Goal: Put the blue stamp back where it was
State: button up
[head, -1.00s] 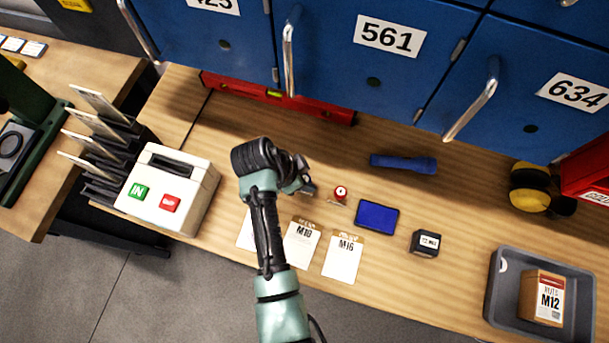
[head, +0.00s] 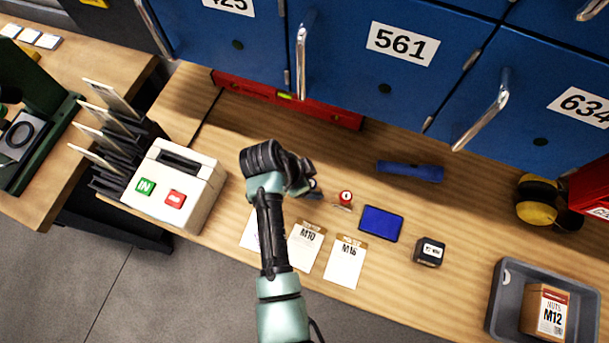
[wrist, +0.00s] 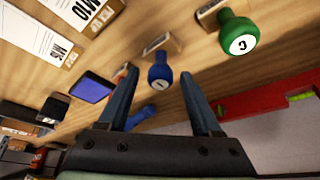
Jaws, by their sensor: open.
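The blue stamp (wrist: 160,76) shows in the wrist view with its round numbered knob between my fingertips and its wooden base on the tabletop. My gripper (wrist: 158,84) is open, one finger on each side of the knob; I cannot tell whether either touches it. In the head view my gripper (head: 311,190) is mostly hidden by my wrist, and the blue stamp cannot be made out. A red stamp (head: 346,197) stands just right of my gripper. A green stamp (wrist: 238,38) stands on the other side of the blue one. A blue ink pad (head: 381,223) lies right of the red stamp.
Label cards M10 (head: 306,246) and M16 (head: 345,262) lie near the front edge. A black box (head: 429,252), a blue flashlight (head: 410,172) and a grey tray (head: 499,300) are to the right. A red level (head: 330,114) lies at the back beneath blue lockers (head: 350,75). A white IN/OUT box (head: 205,185) stands left.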

jog(key=b+v, duration=0.1)
jog(key=v, duration=1.1)
jog(key=shift+b, duration=0.3)
jog(key=shift+f, duration=0.1)
